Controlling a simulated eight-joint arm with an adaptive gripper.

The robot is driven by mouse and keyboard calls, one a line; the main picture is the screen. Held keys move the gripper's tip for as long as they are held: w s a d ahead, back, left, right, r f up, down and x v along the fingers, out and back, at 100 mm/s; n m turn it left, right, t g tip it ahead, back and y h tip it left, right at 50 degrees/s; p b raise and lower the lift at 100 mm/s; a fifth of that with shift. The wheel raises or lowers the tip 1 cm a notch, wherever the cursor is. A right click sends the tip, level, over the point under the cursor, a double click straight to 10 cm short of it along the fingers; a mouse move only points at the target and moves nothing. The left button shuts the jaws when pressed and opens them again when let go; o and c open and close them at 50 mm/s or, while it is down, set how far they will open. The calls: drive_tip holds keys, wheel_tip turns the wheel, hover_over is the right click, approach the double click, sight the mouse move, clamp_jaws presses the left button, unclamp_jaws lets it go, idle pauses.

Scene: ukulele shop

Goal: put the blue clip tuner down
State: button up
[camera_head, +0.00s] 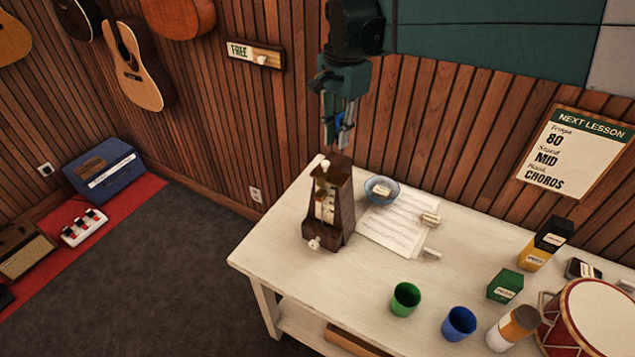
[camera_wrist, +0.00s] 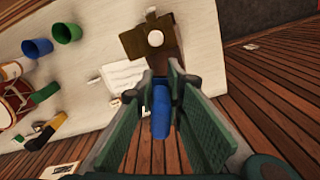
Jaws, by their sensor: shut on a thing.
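My gripper (camera_head: 338,140) is shut on the blue clip tuner (camera_wrist: 161,108), which sits between the two green finger pads in the wrist view. A bit of the tuner's blue (camera_head: 340,122) shows among the fingers in the head view. The gripper hangs pointing down, above the back left part of the white table (camera_head: 270,250). In the head view it is above the brown metronome (camera_head: 345,215); the tuner touches nothing below that I can see. The metronome also shows past the fingertips in the wrist view (camera_wrist: 135,42).
A small blue bowl (camera_head: 371,184) with a labelled item stands beside sheet music (camera_head: 395,228). A green cup (camera_head: 404,299), blue cup (camera_head: 458,324), green box (camera_head: 505,286) and red drum (camera_head: 553,325) stand toward the right. The table's front left is bare. A wood-slat wall (camera_head: 425,120) stands behind.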

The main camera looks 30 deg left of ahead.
drive_tip(key=s+a+n, duration=0.4)
drive_tip(key=s+a, duration=0.8)
drive_tip(key=a, duration=0.4)
hover_over(278, 236)
wheel_tip(278, 236, down, 25)
drive_tip(key=shift+f, duration=0.65)
drive_tip(key=shift+f, duration=3.1)
drive_tip(key=shift+f+b, duration=0.45)
drive_tip(key=shift+f, duration=1.45)
drive_tip(key=shift+f, duration=0.2)
drive_tip(key=o, duration=0.8)
